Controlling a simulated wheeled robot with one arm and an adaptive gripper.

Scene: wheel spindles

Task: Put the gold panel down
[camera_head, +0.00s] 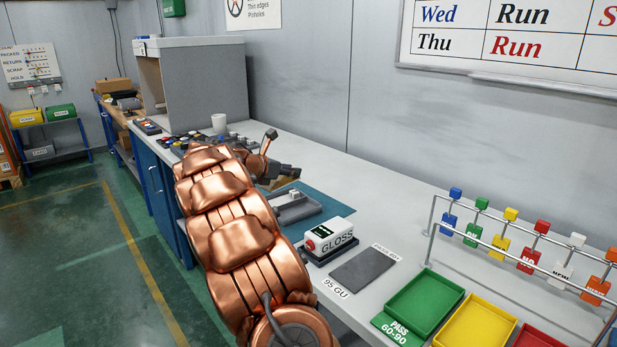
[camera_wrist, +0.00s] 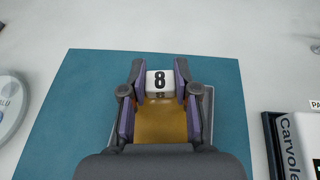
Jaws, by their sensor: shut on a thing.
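The gold panel (camera_wrist: 160,125) shows between the fingers of my gripper (camera_wrist: 160,72) in the wrist view, with a white tab marked 8 (camera_wrist: 159,80) at its far end. My gripper is shut on it. In the head view my gripper (camera_head: 283,172) is over the far part of the blue mat (camera_head: 325,203), and a bit of gold (camera_head: 285,184) shows beneath it. My arm hides much of this area. I cannot tell whether the panel touches the mat.
A grey fixture (camera_head: 293,207) lies on the mat. The gloss meter (camera_head: 330,238) and a dark grey plate (camera_head: 363,270) are nearer. Green (camera_head: 425,303) and yellow (camera_head: 475,327) trays and a rack of coloured tags (camera_head: 520,245) stand at the right. A white cup (camera_head: 219,123) is farther back.

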